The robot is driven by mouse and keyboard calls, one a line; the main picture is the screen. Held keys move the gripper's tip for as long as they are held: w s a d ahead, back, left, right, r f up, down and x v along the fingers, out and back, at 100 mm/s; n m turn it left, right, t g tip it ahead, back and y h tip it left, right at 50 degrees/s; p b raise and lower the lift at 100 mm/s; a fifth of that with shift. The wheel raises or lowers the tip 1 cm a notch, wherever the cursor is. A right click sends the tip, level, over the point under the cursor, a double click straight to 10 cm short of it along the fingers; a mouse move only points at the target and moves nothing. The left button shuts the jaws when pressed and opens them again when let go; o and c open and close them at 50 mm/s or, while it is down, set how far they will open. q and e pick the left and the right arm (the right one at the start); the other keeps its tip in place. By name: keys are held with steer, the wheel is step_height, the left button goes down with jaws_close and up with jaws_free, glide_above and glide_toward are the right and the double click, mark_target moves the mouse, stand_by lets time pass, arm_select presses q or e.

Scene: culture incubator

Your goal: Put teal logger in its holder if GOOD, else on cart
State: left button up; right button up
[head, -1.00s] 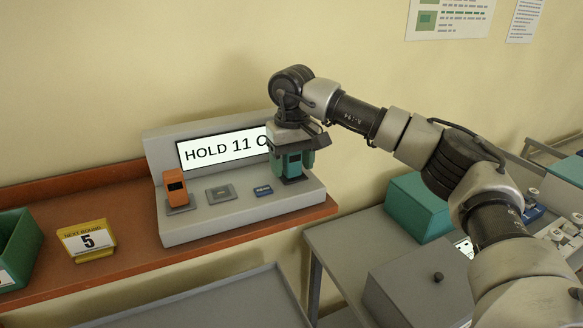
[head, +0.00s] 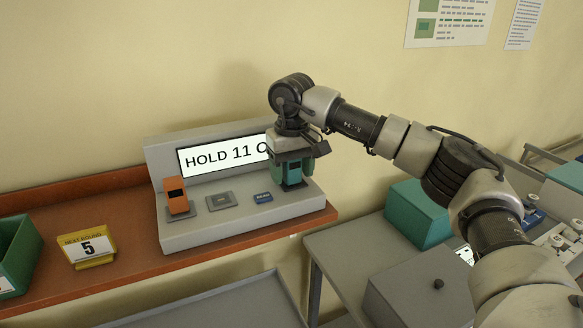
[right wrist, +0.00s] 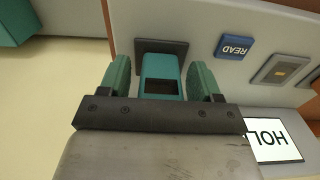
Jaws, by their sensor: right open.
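The teal logger (head: 292,174) stands upright on a dark square pad (right wrist: 154,46) at the right end of the grey station (head: 240,225). My right gripper (head: 293,170) is open around it, one teal finger on each side. In the right wrist view the logger (right wrist: 161,70) sits between the spread fingers (right wrist: 160,78), with a gap showing at each side. The station's screen (head: 222,154) reads "HOLD 11 O", and the gripper hides the rest. My left gripper is out of view.
An orange logger (head: 176,193), a grey square slot (head: 221,201) and a blue READ button (head: 263,197) are on the station. A yellow "NEXT ROUND 5" sign (head: 87,247) and a green bin (head: 18,250) stand left. A grey tray (head: 215,305) lies below.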

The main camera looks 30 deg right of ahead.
steer(key=shift+s+f, duration=0.1)
steer(key=shift+f, duration=0.3)
jaws_close()
steer(key=shift+r, duration=0.15)
steer(key=shift+r+p, duration=0.8)
steer(key=shift+r, duration=0.05)
steer(key=shift+r+p, duration=1.65)
steer(key=shift+r, duration=0.6)
